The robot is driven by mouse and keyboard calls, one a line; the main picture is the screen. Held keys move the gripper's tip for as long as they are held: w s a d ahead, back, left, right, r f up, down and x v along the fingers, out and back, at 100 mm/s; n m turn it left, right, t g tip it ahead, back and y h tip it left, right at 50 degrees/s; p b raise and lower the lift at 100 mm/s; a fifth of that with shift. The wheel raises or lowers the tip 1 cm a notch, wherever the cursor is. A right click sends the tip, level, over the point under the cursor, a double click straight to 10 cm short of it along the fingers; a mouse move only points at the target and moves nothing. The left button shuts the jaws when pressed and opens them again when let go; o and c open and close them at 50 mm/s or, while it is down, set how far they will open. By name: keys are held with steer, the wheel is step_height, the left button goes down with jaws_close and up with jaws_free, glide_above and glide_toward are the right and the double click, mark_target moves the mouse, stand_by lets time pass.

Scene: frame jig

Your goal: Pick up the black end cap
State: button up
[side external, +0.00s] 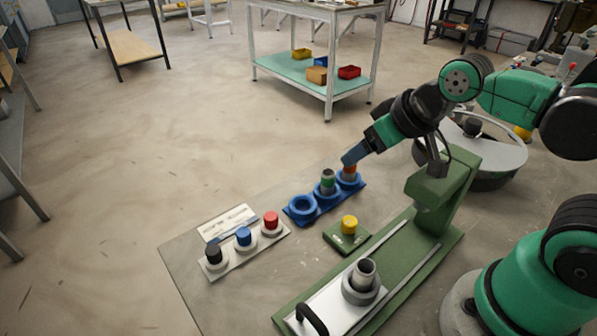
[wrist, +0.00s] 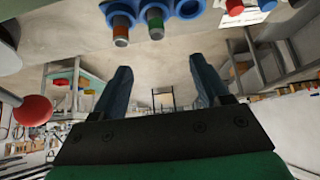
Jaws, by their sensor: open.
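The black end cap (side external: 213,252) stands upright at the left end of a pale strip (side external: 246,252), in line with a blue cap (side external: 243,236) and a red cap (side external: 271,219). I cannot make it out clearly in the wrist view, where the red cap (wrist: 234,6) and blue cap (wrist: 267,4) show at the top edge. My gripper (side external: 352,158) is beside and above the orange-banded cylinder, well to the right of the black cap. In the wrist view my gripper (wrist: 160,82) has its two fingers wide apart with nothing between them.
A blue three-cup holder (side external: 302,206) bears a green-banded cylinder (side external: 328,181) and an orange-banded cylinder (side external: 350,170); its left cup is empty. A yellow knob (side external: 349,224) sits on a green block. The green jig (side external: 420,245) with a metal cylinder (side external: 365,273) stands at the right.

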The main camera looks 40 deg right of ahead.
steer(key=n+g, duration=0.7)
steer(key=n, duration=2.2)
glide_above(213, 251)
step_height(213, 251, down, 6)
steer(key=shift+d+r, duration=0.1)
steer(key=shift+f+n, duration=0.4)
steer(key=shift+f, duration=2.55)
jaws_close()
